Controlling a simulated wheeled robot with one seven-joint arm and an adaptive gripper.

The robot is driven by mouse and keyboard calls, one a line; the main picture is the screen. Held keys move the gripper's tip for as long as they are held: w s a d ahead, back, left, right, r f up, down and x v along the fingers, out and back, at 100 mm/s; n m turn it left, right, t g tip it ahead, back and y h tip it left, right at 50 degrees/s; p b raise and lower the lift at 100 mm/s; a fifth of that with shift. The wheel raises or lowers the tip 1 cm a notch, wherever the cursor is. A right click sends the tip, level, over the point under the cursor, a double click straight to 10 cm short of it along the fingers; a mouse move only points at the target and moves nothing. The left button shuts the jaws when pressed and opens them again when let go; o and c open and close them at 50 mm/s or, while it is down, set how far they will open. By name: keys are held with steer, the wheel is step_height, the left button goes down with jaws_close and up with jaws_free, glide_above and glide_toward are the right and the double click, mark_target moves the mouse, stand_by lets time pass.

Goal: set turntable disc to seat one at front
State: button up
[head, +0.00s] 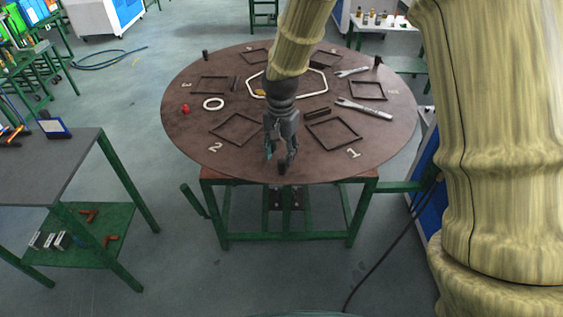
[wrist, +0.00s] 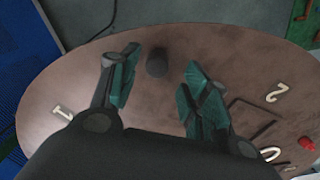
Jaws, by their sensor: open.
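The brown round turntable disc (head: 190,135) lies on a green-legged stand. Its numeral 1 (head: 353,153) is at the front right and its 2 (head: 215,147) at the front left. A square frame seat (head: 355,142) lies by the 1, and another (head: 226,121) by the 2. My gripper (head: 278,157) is over the front part of the disc, pointing down, open and empty. In the wrist view a dark upright knob (wrist: 157,63) near the disc's rim shows between the open fingers (wrist: 162,76); I cannot tell whether they touch it. The 1 (wrist: 62,113) and 2 (wrist: 277,92) lie on opposite sides.
Similar dark knobs stand at the back left rim (head: 205,56) and back right rim (head: 378,62). A grey table (head: 45,165) stands at left. The floor between is clear.

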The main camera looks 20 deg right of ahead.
mark_target(281, 161)
steer(key=shift+f, duration=0.6)
steer(key=shift+s+d+f+p, duration=0.1)
steer(key=shift+s+f+p, duration=0.05)
steer(key=shift+f+p, duration=0.15)
steer(key=shift+s+d+f+p, duration=0.1)
steer(key=shift+s+f+p, duration=0.05)
steer(key=shift+f, duration=0.25)
steer(key=shift+a+f+p, duration=0.1)
steer(key=shift+f+p, duration=0.2)
steer(key=shift+f, duration=1)
steer(key=shift+w, duration=0.1)
steer(key=shift+a, duration=0.1)
jaws_close()
